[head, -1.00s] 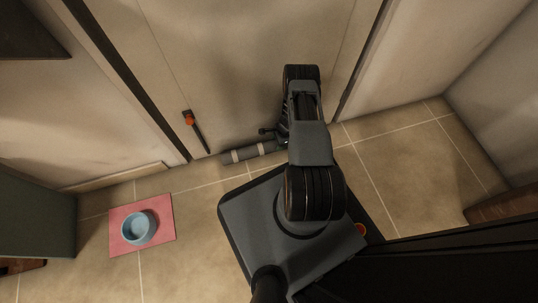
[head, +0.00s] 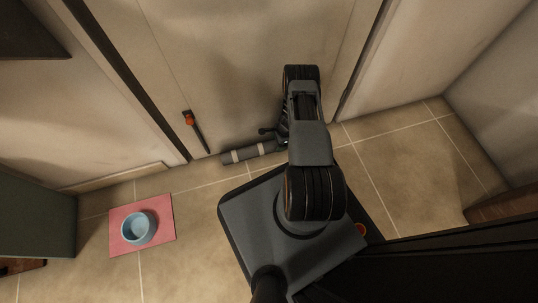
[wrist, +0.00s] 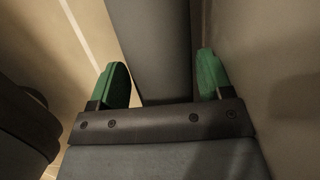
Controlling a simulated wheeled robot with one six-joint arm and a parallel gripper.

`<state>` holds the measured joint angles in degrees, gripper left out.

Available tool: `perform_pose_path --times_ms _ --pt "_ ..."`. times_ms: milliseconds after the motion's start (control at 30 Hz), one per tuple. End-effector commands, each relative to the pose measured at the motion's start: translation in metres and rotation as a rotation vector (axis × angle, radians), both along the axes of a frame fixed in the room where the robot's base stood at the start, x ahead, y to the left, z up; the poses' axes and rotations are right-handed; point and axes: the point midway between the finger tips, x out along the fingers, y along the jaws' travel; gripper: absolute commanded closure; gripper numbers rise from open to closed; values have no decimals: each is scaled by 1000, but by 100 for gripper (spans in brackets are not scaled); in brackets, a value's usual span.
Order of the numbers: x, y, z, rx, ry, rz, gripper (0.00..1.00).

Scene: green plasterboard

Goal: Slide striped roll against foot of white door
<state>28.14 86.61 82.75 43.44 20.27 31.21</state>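The striped roll (head: 250,153), grey with pale bands, lies on the floor along the foot of the white door (head: 230,70). Its right end is hidden behind my arm, and I cannot tell whether it touches the door along its whole length. My gripper (wrist: 162,80) has its two green fingertips apart. In the wrist view the grey roll (wrist: 155,40) runs between them, with narrow gaps showing beside it. In the head view the gripper is at the roll's right part, mostly hidden by my arm.
A dark handle with an orange part (head: 190,119) is on the door's left side. A blue bowl (head: 138,228) sits on a pink mat (head: 165,240) at the lower left. A green-grey cabinet (head: 35,215) stands at the left edge. Tiled floor (head: 410,165) to the right is clear.

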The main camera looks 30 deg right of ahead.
Motion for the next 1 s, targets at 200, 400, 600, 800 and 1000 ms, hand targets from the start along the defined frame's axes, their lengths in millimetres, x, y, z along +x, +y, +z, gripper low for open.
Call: perform_pose_path --times_ms 200,400,600,800,1000 --pt "6 -3 2 -8 -11 -2 9" --pt "6 -4 7 -10 -12 -3 9" --pt "5 -13 42 -11 -14 -5 9" --pt "2 -23 83 -11 -13 -5 9" --pt "0 -31 115 -8 -12 -5 9"
